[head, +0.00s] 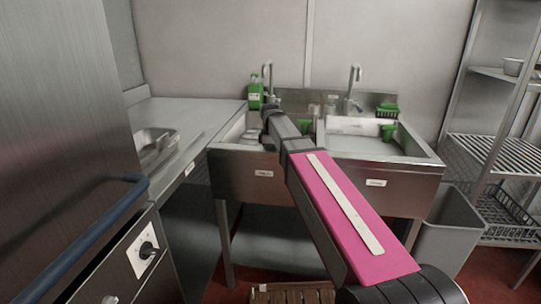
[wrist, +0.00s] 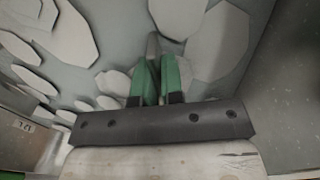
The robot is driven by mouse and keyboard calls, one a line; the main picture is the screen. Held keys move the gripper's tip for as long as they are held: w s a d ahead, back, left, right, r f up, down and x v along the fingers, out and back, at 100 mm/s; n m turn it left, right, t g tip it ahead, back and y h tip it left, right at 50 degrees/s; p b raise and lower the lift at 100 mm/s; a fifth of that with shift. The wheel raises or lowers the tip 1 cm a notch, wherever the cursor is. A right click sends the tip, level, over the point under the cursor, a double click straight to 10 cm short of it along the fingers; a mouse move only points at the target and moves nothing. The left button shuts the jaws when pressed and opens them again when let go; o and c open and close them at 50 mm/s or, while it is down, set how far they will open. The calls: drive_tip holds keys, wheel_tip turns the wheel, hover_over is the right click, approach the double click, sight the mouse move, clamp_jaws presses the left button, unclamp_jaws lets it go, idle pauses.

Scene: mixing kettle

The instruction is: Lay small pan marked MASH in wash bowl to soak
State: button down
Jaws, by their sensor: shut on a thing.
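The left sink basin (head: 225,146), with a small label on its front, looks like the wash bowl; the label is too small to read surely. Its grey-green water with pale foam patches (wrist: 208,40) fills much of the wrist view. My gripper (wrist: 157,72) points down into this basin, its green fingers shut on a narrow grey piece (wrist: 152,45) like a handle. No pan body or MASH marking shows, so I cannot tell whether this is the small pan. In the head view my arm hides the gripper and part of the basin.
A green bottle (head: 255,96) and taps (head: 354,80) stand behind. A steel counter (head: 185,115) is at left; a grey bin (head: 450,228) and wire shelves (head: 490,150) are at right.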

drive_tip(key=shift+f, duration=0.4)
drive_tip(key=c, duration=1.2)
unclamp_jaws()
drive_tip(key=shift+c, duration=0.2)
wheel_tip(320, 180, up, 12)
